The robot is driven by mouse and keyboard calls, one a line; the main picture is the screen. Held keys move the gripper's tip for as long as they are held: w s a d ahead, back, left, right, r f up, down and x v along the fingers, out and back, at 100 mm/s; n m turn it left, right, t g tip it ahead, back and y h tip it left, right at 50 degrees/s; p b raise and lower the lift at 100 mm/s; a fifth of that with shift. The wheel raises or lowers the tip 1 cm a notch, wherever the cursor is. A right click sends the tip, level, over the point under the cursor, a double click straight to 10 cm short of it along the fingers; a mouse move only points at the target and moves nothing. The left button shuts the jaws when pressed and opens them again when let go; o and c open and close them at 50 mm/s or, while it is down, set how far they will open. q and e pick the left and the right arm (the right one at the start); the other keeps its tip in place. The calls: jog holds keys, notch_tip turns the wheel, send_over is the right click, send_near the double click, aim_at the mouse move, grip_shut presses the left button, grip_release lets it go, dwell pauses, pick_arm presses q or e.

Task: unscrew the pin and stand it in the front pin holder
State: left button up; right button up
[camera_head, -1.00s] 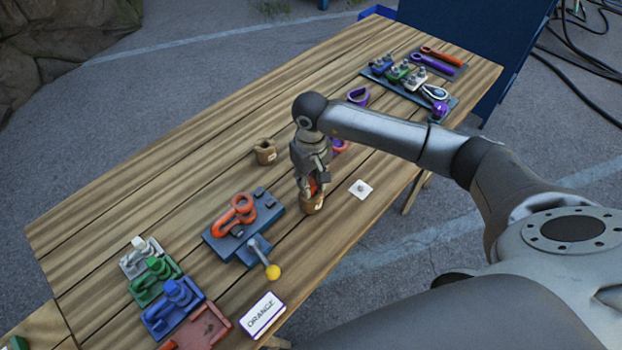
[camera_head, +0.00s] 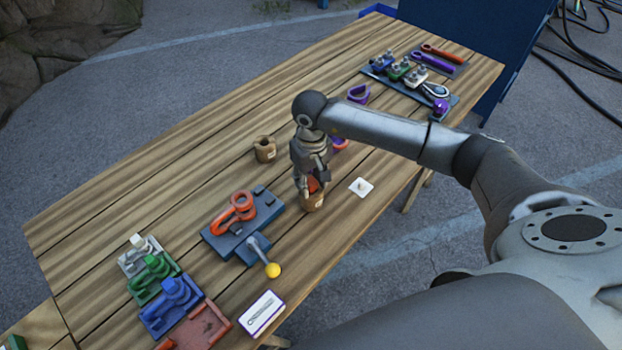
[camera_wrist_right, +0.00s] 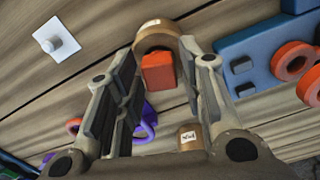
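The orange pin (camera_wrist_right: 158,72) has its orange head at the mouth of the front brown pin holder (camera_head: 313,202); its lower part is hidden. The holder also shows in the right wrist view (camera_wrist_right: 157,36). My right gripper (camera_head: 314,188) is just above this holder, pointing down. In the right wrist view its fingers (camera_wrist_right: 165,75) are apart on both sides of the pin head, with a visible gap at the right. The orange shackle body (camera_head: 233,212) lies on the blue fixture (camera_head: 268,207). My left gripper is out of view.
A second brown holder (camera_head: 264,149) stands farther back. A white plate with a peg (camera_head: 361,187) lies right of the gripper. A yellow-knobbed lever (camera_head: 273,270) sticks out from the fixture. Coloured holders (camera_head: 165,300) stand at front left, purple shackles (camera_head: 358,94) behind the arm.

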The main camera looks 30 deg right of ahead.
jog(key=shift+o, duration=0.8)
notch_tip(320, 180, up, 12)
